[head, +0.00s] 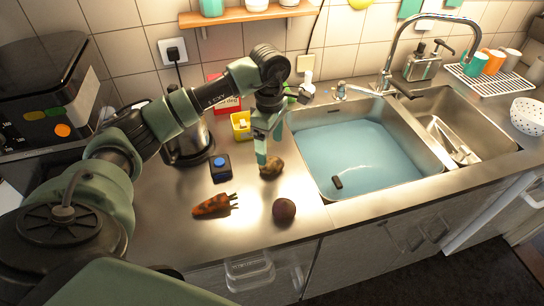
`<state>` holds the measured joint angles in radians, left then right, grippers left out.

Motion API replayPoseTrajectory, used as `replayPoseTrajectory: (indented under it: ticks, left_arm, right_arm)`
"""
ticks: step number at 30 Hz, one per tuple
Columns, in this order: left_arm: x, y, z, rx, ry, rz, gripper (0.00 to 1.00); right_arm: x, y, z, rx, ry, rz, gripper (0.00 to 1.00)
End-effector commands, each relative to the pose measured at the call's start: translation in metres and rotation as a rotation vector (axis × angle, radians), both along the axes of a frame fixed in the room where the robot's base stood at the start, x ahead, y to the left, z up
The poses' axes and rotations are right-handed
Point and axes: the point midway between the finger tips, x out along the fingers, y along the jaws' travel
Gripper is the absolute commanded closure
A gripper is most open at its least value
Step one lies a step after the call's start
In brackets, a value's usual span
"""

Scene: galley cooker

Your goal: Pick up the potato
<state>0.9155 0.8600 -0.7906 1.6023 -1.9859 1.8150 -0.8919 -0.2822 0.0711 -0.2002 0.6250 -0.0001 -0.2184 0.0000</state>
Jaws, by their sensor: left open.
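The potato (271,170) is a small brown, lumpy thing on the steel counter, left of the sink basin. My left gripper (267,150) reaches over from the left and points down with its green fingers open. Its fingertips are at the potato's upper left side in the head view. I cannot tell whether a finger touches the potato. The potato appears to rest on the counter, and its upper edge is partly covered by the gripper. My right gripper is not in view.
A carrot (212,205) and a dark round beet (284,210) lie nearer the front edge. A black block with a blue button (220,168) and a yellow container (241,126) stand left of the gripper. The water-filled basin (365,150) is at right.

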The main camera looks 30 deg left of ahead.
Motion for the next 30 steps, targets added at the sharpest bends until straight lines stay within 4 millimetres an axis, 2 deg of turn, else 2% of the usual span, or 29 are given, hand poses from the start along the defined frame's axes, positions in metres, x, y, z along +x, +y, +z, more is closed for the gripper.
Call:
replayPoseTrajectory:
  ticks: [6, 10, 15, 22, 23, 27, 30]
  left_arm:
    - [-0.001, -0.003, -0.023, -0.002, 0.005, 0.0, 0.22]
    - [-0.002, -0.007, -0.043, -0.002, 0.007, 0.0, 0.22]
    - [-0.001, -0.006, -0.063, -0.001, 0.003, 0.0, 0.22]
    - [-0.001, -0.006, -0.066, 0.0, 0.001, -0.001, 0.22]
    - [-0.001, -0.006, -0.066, -0.001, 0.001, -0.001, 0.24]
    - [-0.001, -0.006, -0.065, -0.001, 0.001, -0.001, 0.63]
    - [0.0, -0.006, -0.065, -0.001, 0.0, -0.001, 0.88]
  right_arm:
    - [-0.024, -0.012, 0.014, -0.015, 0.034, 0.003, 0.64]
    - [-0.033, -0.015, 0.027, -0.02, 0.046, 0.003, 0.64]
    - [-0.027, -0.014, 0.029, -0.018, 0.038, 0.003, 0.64]
    - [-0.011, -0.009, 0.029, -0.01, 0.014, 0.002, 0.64]
    - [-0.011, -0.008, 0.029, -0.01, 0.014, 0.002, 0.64]
    - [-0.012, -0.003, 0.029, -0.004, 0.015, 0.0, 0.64]
    - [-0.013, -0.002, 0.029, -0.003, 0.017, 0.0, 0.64]
